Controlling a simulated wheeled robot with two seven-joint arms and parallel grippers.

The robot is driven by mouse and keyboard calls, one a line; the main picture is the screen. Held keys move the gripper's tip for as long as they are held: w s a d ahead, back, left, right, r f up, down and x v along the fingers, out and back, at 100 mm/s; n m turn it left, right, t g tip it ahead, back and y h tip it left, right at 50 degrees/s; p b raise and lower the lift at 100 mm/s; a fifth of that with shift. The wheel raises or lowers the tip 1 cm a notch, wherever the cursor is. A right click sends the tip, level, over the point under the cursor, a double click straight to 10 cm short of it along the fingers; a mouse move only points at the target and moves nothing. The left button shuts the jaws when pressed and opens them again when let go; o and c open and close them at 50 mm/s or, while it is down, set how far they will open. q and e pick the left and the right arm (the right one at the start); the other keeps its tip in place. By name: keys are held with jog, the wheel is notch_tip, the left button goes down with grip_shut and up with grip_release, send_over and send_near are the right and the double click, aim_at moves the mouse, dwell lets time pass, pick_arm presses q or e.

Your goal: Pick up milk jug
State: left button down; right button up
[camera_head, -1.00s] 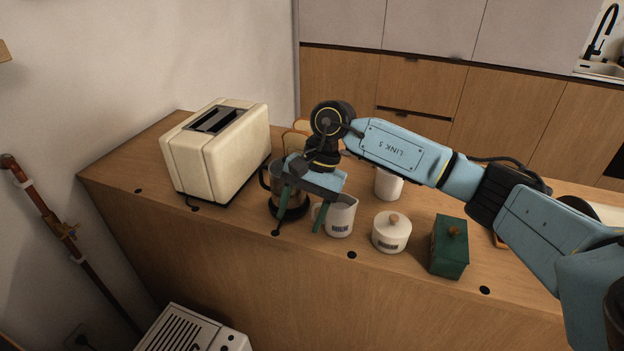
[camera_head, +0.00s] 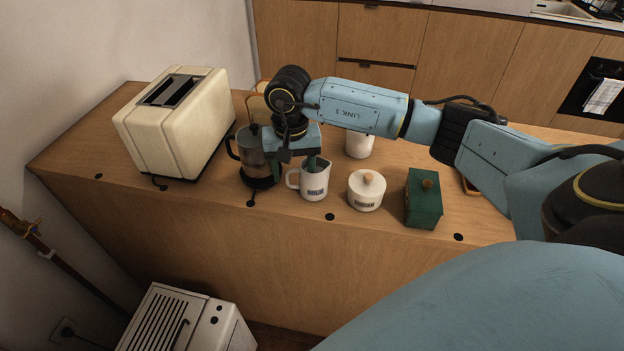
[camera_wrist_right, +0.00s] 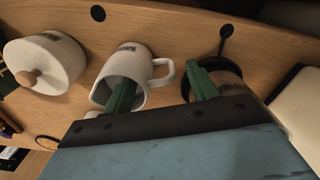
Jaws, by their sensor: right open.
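The milk jug (camera_head: 315,183) is a small white pitcher with a label and a handle on its left in the head view. It stands upright near the counter's front edge. In the wrist view the jug (camera_wrist_right: 130,64) has its open mouth towards me. My right gripper (camera_head: 294,168) is open, pointing down over the jug. In the wrist view the right gripper (camera_wrist_right: 162,88) has one green finger at the jug's mouth and the other beyond the handle, by the coffee press. I cannot tell whether either finger touches anything. My left gripper is out of view.
The glass coffee press (camera_head: 255,160) stands close left of the jug. A cream toaster (camera_head: 175,120) is farther left. A lidded white pot (camera_head: 366,192) and a green box (camera_head: 424,200) stand right. A white canister (camera_head: 359,146) is behind. The wooden counter (camera_head: 385,222) has a narrow clear front strip.

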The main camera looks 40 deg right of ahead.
notch_tip(320, 180, down, 4)
jog(key=shift+w+r, duration=0.1)
jog(key=shift+r, duration=0.1)
jog(key=shift+r, duration=0.1)
grip_shut()
jog(key=shift+r, duration=0.2)
dwell(0.3)
jog(key=shift+r, duration=4.7)
